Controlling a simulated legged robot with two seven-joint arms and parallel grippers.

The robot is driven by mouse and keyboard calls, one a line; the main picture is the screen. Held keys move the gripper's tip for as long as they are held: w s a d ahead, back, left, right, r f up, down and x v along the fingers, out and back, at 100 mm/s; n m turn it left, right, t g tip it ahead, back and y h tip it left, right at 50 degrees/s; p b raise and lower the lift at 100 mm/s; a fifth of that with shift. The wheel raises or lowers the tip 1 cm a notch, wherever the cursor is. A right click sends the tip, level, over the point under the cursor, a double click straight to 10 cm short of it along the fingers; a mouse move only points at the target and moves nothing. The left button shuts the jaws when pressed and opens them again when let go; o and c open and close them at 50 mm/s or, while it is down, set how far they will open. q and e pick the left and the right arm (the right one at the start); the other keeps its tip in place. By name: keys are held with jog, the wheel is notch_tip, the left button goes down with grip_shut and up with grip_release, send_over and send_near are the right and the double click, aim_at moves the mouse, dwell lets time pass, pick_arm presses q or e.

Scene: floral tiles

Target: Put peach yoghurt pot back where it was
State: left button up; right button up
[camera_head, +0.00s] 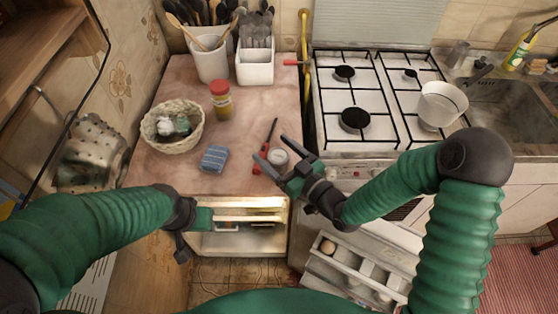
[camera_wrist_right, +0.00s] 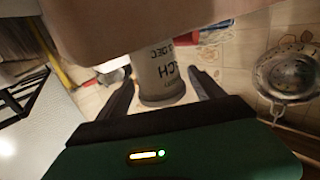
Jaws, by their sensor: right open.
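The peach yoghurt pot (camera_head: 278,157) is a small white pot near the front right of the pinkish counter. In the right wrist view the pot (camera_wrist_right: 163,78) shows part of its dark lettering and lies between my fingers. My right gripper (camera_head: 270,149) is open, with one finger on each side of the pot; firm contact cannot be seen. My left gripper (camera_head: 190,218) is at the opened, cream-coloured unit (camera_head: 240,243) below the counter's front edge. Its fingers are too unclear to tell whether they are open or shut.
A blue packet (camera_head: 214,158), a wicker basket (camera_head: 172,142), a red-lidded jar (camera_head: 221,103) and a red-handled tool (camera_head: 271,134) lie or stand on the counter. Utensil holders (camera_head: 209,66) stand behind.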

jog(key=shift+w+a, duration=0.15)
jog(key=shift+w, duration=0.25)
jog(key=shift+a, duration=0.3)
jog(key=shift+c, duration=0.8)
jog(key=shift+a, duration=0.2)
jog(key=c, duration=0.5)
jog(key=shift+d, duration=0.3)
jog(key=c, duration=0.9)
grip_shut()
